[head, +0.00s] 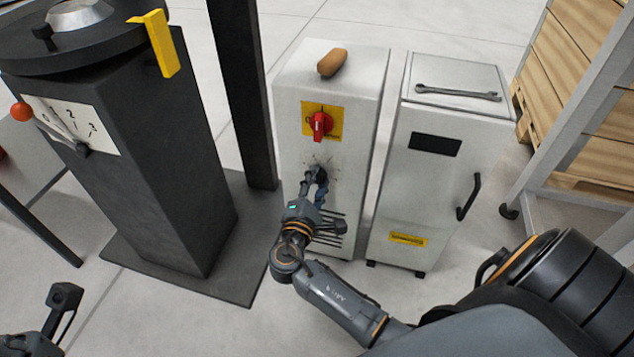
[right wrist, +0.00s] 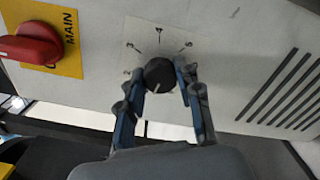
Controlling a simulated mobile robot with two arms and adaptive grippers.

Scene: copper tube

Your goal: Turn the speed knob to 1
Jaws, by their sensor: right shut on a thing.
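In the head view the knob (head: 320,172) is partly hidden by my fingers, on the front of a white cabinet (head: 350,110). My right gripper (right wrist: 157,80) is shut on the knob, one finger at each side; it also shows in the head view (head: 315,178). My left gripper (head: 64,300) shows partly at the lower left, away from the cabinet; its jaws are unclear.
A red main switch (head: 319,124) on a yellow plate sits above the knob. A brown-handled object (head: 332,62) lies on the cabinet. A second white cabinet (head: 440,190) with a wrench (head: 458,93) stands right. A dark machine (head: 150,180) with a numbered lever scale stands left.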

